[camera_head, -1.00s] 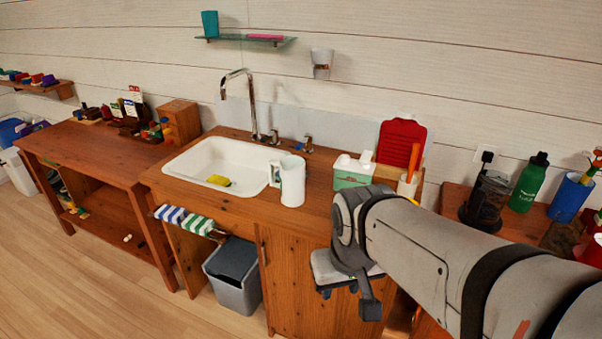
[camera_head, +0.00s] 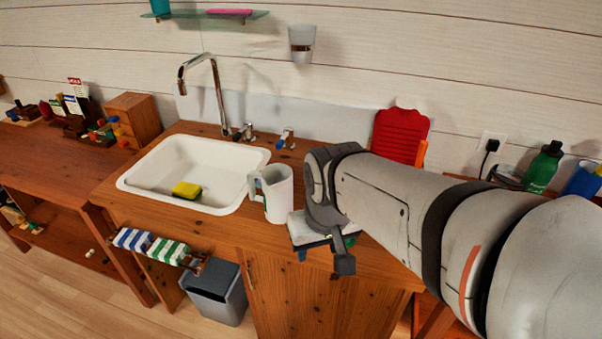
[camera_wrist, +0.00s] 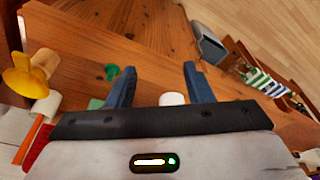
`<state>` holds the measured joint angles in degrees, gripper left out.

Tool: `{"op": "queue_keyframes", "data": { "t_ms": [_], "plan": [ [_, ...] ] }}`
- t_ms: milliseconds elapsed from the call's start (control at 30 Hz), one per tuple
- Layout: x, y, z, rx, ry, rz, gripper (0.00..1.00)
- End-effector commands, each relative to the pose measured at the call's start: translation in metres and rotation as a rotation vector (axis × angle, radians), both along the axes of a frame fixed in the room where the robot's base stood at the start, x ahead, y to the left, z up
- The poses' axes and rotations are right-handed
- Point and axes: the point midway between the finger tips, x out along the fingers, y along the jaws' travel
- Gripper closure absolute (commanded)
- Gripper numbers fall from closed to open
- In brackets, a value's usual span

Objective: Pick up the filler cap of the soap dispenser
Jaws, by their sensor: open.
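My gripper (camera_head: 318,245) hangs over the counter, to the right of the white mug (camera_head: 276,195). In the wrist view my gripper (camera_wrist: 159,70) is open, with its two blue fingers apart and bare wood between their tips. A small green piece (camera_wrist: 111,71) lies on the wood just outside the left finger; it looks like the filler cap, but I cannot be sure. A green edge (camera_wrist: 95,103) shows lower down, perhaps the soap dispenser's body. A white rounded thing (camera_wrist: 172,99) shows between the finger bases, unclear. In the head view my arm hides the dispenser.
The sink (camera_head: 150,180) with a yellow sponge (camera_head: 187,190) is left of the mug. A red board (camera_head: 401,135) stands behind my arm. A yellow item (camera_wrist: 25,75) and an orange handle (camera_wrist: 33,140) are at the wrist view's left. A grey bin (camera_head: 217,295) is below.

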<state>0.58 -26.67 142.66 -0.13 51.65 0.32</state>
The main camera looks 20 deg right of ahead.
Motion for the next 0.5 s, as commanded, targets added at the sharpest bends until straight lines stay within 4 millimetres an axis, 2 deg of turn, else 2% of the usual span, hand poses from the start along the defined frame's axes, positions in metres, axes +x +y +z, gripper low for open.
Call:
{"op": "queue_keyframes", "data": {
  "t_ms": [67,167,300,500],
  "plan": [
    [0.011,-0.007,-0.005,0.004,0.020,-0.045,0.46],
    [0.033,-0.030,-0.014,0.017,0.059,-0.152,0.40],
    [0.069,-0.062,-0.031,0.036,0.119,-0.320,0.40],
    [0.105,-0.104,-0.057,0.059,0.185,-0.510,0.40]
  ]
}}
